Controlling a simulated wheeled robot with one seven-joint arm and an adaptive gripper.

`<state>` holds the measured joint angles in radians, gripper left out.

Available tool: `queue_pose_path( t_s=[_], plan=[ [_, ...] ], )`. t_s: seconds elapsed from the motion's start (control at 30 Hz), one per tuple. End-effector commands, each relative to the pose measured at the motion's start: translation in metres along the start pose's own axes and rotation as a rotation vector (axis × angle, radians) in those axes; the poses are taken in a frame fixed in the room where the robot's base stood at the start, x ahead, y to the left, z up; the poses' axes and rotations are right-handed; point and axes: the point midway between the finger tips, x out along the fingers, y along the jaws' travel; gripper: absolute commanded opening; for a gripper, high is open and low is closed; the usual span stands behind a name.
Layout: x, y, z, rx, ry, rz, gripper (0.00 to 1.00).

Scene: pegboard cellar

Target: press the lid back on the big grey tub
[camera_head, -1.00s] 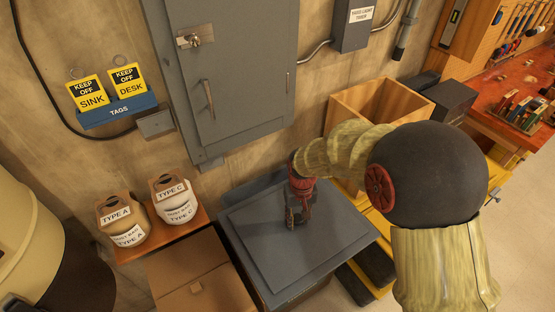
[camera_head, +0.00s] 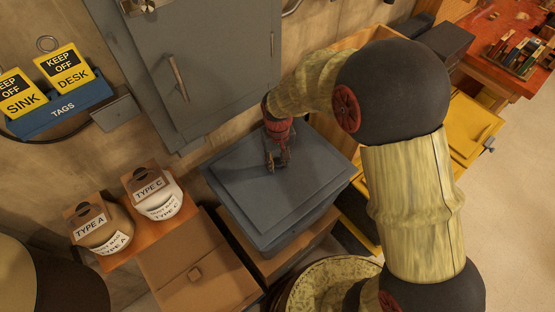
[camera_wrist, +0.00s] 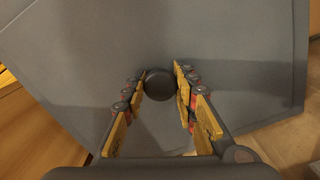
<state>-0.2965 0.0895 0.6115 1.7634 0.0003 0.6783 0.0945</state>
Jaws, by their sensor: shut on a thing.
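The big grey tub (camera_head: 296,231) stands on a brown box-like support, with its grey lid (camera_head: 245,181) lying over its top. The lid is a broad flat square with a raised middle panel. My gripper (camera_head: 278,161) points down at the lid's middle in the head view. In the wrist view my gripper (camera_wrist: 160,80) is shut on the lid's round dark knob (camera_wrist: 160,85), a finger on each side. The lid (camera_wrist: 190,35) fills most of that view. I cannot tell whether its edges are fully seated on the tub.
A grey wall cabinet (camera_head: 200,70) rises behind. A wooden crate (camera_head: 345,40) and a yellow case (camera_head: 470,125) are to the right.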

Motion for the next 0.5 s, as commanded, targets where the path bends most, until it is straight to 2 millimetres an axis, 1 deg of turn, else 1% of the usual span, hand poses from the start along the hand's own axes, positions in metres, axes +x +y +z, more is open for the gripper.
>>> queue_pose_path(
  t_s=[0.03,0.1,0.5],
  plan=[
    [0.008,0.000,0.000,0.000,0.000,0.000,0.00],
    [0.014,0.000,0.000,0.000,0.000,0.000,0.00],
    [0.048,0.000,0.000,0.000,0.001,0.000,0.00]
  ],
)
